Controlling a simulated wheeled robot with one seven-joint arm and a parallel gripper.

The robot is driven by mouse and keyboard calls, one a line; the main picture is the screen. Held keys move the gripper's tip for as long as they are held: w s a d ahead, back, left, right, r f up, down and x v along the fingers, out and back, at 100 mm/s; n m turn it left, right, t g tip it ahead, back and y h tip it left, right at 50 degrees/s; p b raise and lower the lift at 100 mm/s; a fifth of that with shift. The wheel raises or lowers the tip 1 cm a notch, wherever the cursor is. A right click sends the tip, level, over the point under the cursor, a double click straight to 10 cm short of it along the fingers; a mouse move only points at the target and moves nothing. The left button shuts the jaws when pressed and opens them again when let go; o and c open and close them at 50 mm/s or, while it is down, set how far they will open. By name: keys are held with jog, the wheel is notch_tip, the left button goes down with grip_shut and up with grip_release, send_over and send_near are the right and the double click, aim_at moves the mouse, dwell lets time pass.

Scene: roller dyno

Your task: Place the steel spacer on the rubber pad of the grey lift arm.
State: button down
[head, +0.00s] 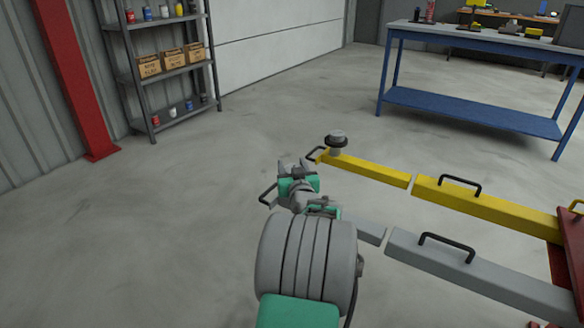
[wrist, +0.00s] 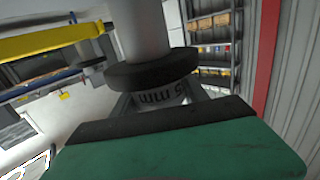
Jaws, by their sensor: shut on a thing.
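My gripper (head: 296,168) is shut on the steel spacer (wrist: 162,97), whose printed "mm" marking reads upside down in the wrist view. The black rubber pad (wrist: 150,70) on its grey post (wrist: 139,30) shows directly beside the spacer there, with their edges meeting in the picture. The wrist picture is inverted, so the spacer is on the upper side of the pad. I cannot tell whether they touch. In the head view the grey lift arm (head: 470,276) runs in from the right, and my arm and gripper hide its pad and the spacer.
The yellow lift arm (head: 480,205) with its own pad (head: 336,137) lies just beyond my gripper. Black handles stand on both arms. A blue workbench (head: 470,110) and a shelf rack (head: 165,75) stand farther back. The floor at left is clear.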

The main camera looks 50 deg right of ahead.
jog(key=c, duration=0.6)
grip_release()
jog(key=shift+f, duration=0.1)
